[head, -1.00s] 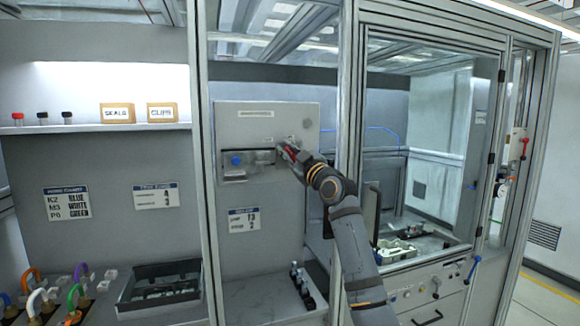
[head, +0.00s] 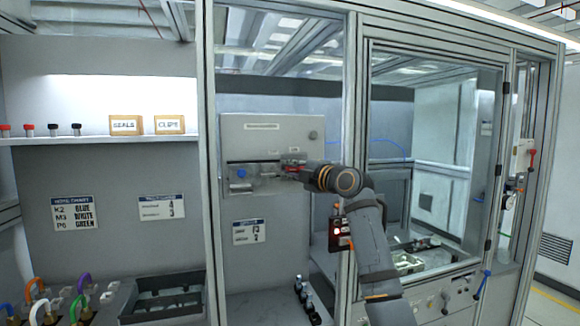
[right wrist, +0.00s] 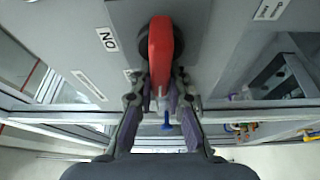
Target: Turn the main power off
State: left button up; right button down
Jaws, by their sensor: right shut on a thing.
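The red switch handle (head: 292,176) is on the front of a grey wall cabinet (head: 245,142). My right gripper (head: 291,170) is at the cabinet's right side, shut on this handle. In the right wrist view the red handle (right wrist: 160,52) sits between the two fingers of the right gripper (right wrist: 161,98). An upside-down ON label (right wrist: 107,40) is beside it on the panel. Another label (right wrist: 135,76) is partly hidden by a finger. My left gripper is not in view.
A blue knob (head: 241,174) is left of the handle on the cabinet. An aluminium frame post (head: 357,110) stands close right of the gripper. A shelf with boxes (head: 126,124) is at left.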

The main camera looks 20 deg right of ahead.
jog(key=shift+f+n, duration=0.15)
jog(key=shift+n, duration=0.25)
jog(key=shift+f+g, duration=0.1)
jog(key=shift+g, duration=0.2)
jog(key=c, duration=1.3)
grip_release()
jog(key=v, duration=1.2)
